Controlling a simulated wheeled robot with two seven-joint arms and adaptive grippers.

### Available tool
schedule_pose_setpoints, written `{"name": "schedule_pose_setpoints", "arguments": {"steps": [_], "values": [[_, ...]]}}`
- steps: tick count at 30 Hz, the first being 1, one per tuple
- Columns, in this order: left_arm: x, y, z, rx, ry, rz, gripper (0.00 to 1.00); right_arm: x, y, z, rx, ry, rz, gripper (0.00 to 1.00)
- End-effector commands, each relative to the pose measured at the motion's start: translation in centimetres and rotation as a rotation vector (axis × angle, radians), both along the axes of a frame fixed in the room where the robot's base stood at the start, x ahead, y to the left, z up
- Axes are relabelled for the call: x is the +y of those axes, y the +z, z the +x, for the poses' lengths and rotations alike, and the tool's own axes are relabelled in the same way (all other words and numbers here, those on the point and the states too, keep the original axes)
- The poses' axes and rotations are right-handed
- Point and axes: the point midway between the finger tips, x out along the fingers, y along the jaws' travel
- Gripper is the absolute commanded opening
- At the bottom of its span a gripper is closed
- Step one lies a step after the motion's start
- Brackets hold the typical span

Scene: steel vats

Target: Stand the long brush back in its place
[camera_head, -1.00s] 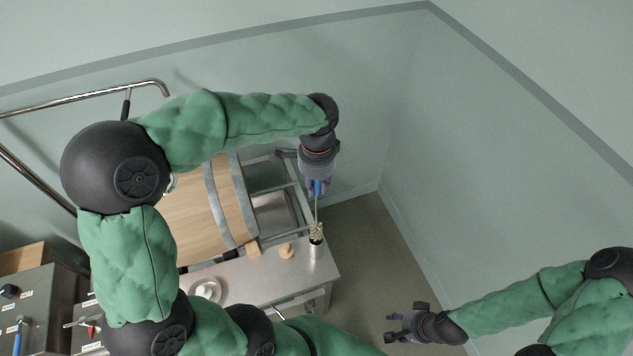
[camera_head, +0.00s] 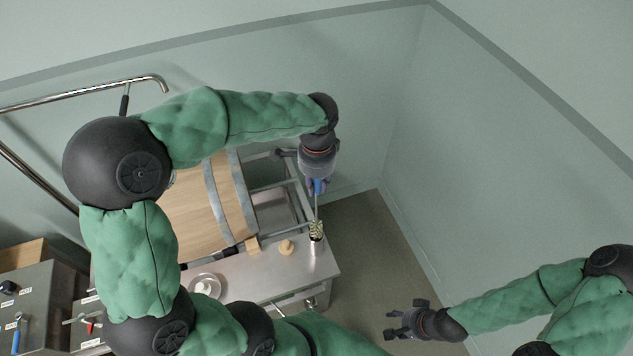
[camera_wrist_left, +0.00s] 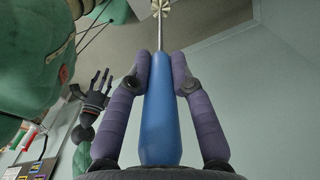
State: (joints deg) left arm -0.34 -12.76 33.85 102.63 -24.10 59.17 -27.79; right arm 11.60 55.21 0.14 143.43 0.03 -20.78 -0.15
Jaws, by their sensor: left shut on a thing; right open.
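The long brush has a blue handle (camera_wrist_left: 160,115), a thin metal rod and a pale bristle head (camera_head: 316,229). My left gripper (camera_head: 317,188) is shut on the handle, and the brush hangs head down. In the left wrist view the fingers grip both sides of the handle. A small steel cylinder (camera_head: 314,248) stands near the right corner of the steel bench. The bristle head overlaps the cylinder's top in the head view; I cannot tell whether it is inside or just above. My right gripper (camera_head: 400,324) is open and empty, right of the bench.
A wooden barrel (camera_head: 195,207) with metal hoops lies on a steel frame behind the bench (camera_head: 255,275). A wooden bung (camera_head: 286,247) and a small dish (camera_head: 205,285) sit on the bench. Grey cabinets (camera_head: 32,300) stand at left. The floor to the right is clear.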

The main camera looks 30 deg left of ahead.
Motion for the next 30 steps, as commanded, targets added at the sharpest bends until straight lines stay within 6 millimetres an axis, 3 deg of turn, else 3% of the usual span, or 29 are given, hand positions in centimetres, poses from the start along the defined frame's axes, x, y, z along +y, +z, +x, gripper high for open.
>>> {"name": "schedule_pose_setpoints", "arguments": {"steps": [30], "values": [[0.0, -4.5, 0.0, 0.001, 0.0, 0.001, 0.0, 0.0, -3.1, 0.0, 0.0, 0.0, 0.0, 0.49]]}}
